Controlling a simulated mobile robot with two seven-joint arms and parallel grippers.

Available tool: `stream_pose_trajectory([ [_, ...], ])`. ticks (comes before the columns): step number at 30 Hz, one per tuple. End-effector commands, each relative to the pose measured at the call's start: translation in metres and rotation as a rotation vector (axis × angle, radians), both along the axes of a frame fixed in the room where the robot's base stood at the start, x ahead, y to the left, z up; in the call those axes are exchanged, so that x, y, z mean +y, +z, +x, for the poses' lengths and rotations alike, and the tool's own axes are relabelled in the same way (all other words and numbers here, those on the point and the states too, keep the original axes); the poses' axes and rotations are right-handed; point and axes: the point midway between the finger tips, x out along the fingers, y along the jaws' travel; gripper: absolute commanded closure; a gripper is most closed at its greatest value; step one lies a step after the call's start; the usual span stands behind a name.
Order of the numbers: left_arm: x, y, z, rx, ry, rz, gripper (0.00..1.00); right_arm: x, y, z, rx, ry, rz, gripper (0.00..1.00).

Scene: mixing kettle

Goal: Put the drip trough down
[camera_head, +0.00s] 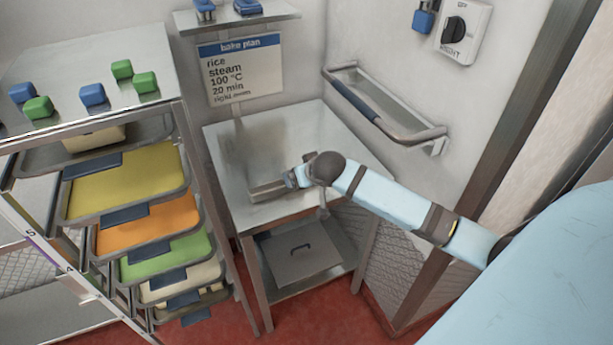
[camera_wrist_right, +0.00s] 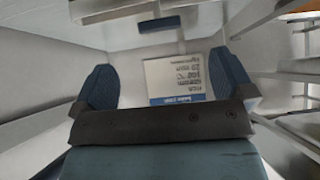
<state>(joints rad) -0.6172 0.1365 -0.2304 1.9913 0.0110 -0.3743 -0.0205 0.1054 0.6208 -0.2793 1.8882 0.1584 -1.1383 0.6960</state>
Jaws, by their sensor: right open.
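A grey metal piece that looks like the drip trough (camera_head: 266,191) lies on the steel table top (camera_head: 300,133), near its front left edge. In the right wrist view a pale metal piece, probably the same trough (camera_wrist_right: 122,11), shows at the top edge with a blue bar (camera_wrist_right: 160,25) on its near side. My right gripper (camera_head: 291,180) is beside the trough's right end in the head view. Its blue fingers are spread in the wrist view (camera_wrist_right: 165,84), with nothing between them. Whether it touches the trough is hard to tell. My left gripper is out of view.
A tray rack (camera_head: 182,115) with several coloured trays stands left of the table. A wall bracket with a rail (camera_head: 390,110) is on the right. The bake plan sign (camera_head: 240,72) hangs behind. A lower shelf (camera_head: 300,250) holds a grey panel. The table's back right is clear.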

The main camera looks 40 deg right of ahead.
Motion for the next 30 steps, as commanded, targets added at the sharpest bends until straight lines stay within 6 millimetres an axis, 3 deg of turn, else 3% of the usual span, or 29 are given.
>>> stream_pose_trajectory([
  [5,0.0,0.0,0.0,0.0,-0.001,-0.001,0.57,0.057,-0.062,-0.049,0.007,0.161,0.034,0.0],
  [9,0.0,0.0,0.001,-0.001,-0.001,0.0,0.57,0.121,-0.115,-0.119,-0.042,0.33,0.062,0.0],
  [12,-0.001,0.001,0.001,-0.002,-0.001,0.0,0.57,0.158,-0.137,-0.17,-0.091,0.412,0.066,0.0],
  [15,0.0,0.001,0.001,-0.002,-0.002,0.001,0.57,0.184,-0.146,-0.211,-0.141,0.457,0.059,0.0],
  [18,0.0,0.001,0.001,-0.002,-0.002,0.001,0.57,0.198,-0.15,-0.239,-0.176,0.479,0.041,0.0],
  [22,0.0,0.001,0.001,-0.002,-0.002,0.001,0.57,0.206,-0.15,-0.255,-0.2,0.491,0.025,0.0],
  [30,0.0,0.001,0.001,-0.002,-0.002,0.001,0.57,0.207,-0.15,-0.256,-0.206,0.494,0.021,0.0],
])
